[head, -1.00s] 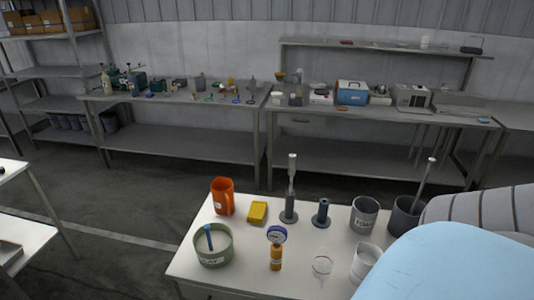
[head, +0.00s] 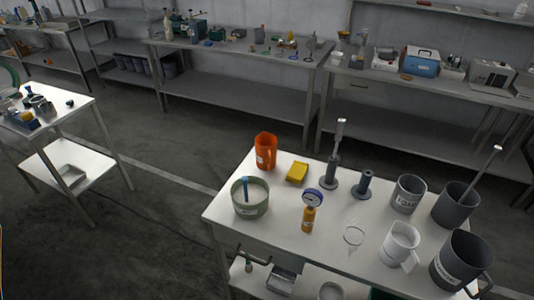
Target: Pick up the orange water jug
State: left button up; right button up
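The orange water jug (head: 265,151) stands upright at the far left corner of the white table (head: 290,243) in the head view. It has a pale label on its side and a handle on its right. A yellow block (head: 297,172) lies just to its right, and a green tub (head: 250,199) with a blue-handled tool in it stands in front of it. Neither of my grippers shows in this view. Nothing touches the jug.
Two grey stands (head: 330,183), grey buckets (head: 408,194), a white jug (head: 400,243), a dark jug (head: 460,262) and an orange bottle with a gauge (head: 308,219) crowd the table. Another white table (head: 72,115) is at left. Open floor (head: 170,190) lies between the tables.

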aim_at(266, 142)
jog(key=i+j, duration=0.15)
jog(key=j, duration=0.25)
jog(key=i+j+z, duration=0.1)
jog(key=j, duration=0.35)
jog(key=i+j, duration=0.2)
jog(key=j, duration=0.25)
jog(key=i+j+z, duration=0.1)
jog(key=j, duration=0.3)
